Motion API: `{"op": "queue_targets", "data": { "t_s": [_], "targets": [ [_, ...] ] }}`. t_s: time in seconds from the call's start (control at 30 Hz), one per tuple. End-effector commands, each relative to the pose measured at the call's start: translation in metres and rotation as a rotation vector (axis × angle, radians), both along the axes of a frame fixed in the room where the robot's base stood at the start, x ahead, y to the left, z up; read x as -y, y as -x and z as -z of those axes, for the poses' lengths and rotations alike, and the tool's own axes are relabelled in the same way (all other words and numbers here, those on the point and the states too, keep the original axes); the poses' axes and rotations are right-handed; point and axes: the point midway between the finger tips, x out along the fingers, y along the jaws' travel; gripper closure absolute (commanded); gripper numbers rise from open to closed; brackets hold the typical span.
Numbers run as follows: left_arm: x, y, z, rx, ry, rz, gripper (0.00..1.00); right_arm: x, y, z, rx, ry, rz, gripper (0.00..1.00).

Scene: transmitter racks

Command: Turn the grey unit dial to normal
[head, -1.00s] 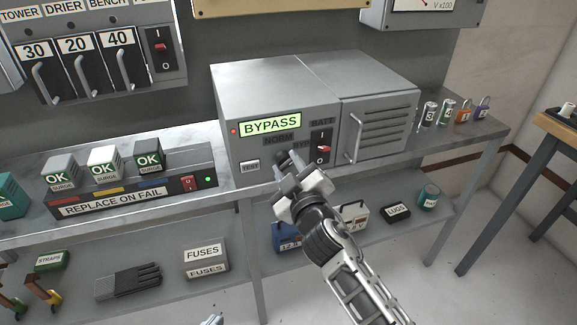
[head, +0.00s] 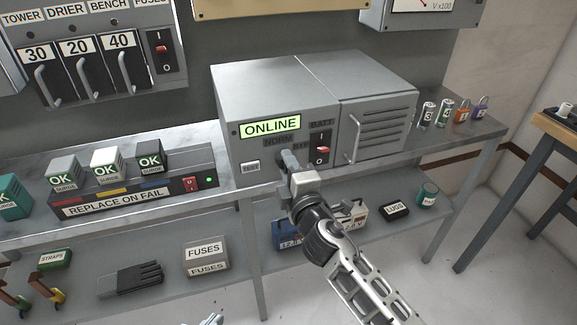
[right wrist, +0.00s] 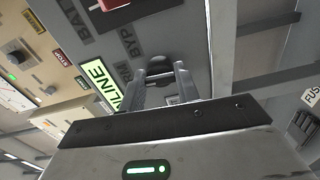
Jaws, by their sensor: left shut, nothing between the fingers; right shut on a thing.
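The grey unit (head: 270,90) stands on the bench, and its lit green display (head: 270,127) reads ONLINE. Below the display are NORM, BYP and BATT labels around a dark dial, mostly hidden by my right gripper (head: 287,160) in the head view. In the right wrist view the dark dial (right wrist: 160,63) shows between the fingertips of my right gripper (right wrist: 168,75), which is shut on it. The dial's pointer direction cannot be made out. My left gripper (head: 214,320) barely shows at the bottom edge of the head view, shut and empty, away from the unit.
A red rocker switch (head: 321,149) and a metal handle (head: 354,138) are close right of the dial. A TEST button (head: 250,168) is to its left. The REPLACE ON FAIL box (head: 135,195) stands left on the bench. Batteries and padlocks stand at the right.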

Motion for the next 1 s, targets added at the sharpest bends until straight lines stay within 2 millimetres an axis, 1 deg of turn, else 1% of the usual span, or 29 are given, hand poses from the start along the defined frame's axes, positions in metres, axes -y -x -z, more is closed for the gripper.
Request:
{"op": "queue_targets", "data": {
  "t_s": [0.3, 0.73, 0.77, 0.8, 0.83, 1.0],
  "targets": [
    [-0.0003, 0.0001, -0.0012, 0.0, -0.004, 0.001, 1.0, 0.0009, -0.0008, -0.0008, 0.026, 0.077, 0.003, 0.91],
    [-0.0002, -0.0005, -0.0025, 0.003, -0.004, 0.003, 1.0, 0.001, -0.0008, -0.001, 0.029, 0.084, 0.003, 0.91],
    [-0.0002, -0.0005, -0.0027, 0.003, -0.004, 0.003, 1.0, 0.0009, -0.0009, -0.001, 0.029, 0.084, 0.003, 0.6],
    [-0.0002, -0.0006, -0.0028, 0.003, -0.004, 0.003, 1.0, 0.001, -0.0008, -0.001, 0.029, 0.084, 0.003, 0.48],
    [-0.0002, -0.0006, -0.0028, 0.004, -0.003, 0.002, 1.0, 0.0009, -0.0008, -0.001, 0.029, 0.083, 0.002, 0.47],
    [-0.0002, -0.0008, -0.0031, 0.004, -0.003, 0.002, 1.0, 0.0005, -0.0005, -0.0007, 0.027, 0.081, 0.001, 0.47]
  ]
}}
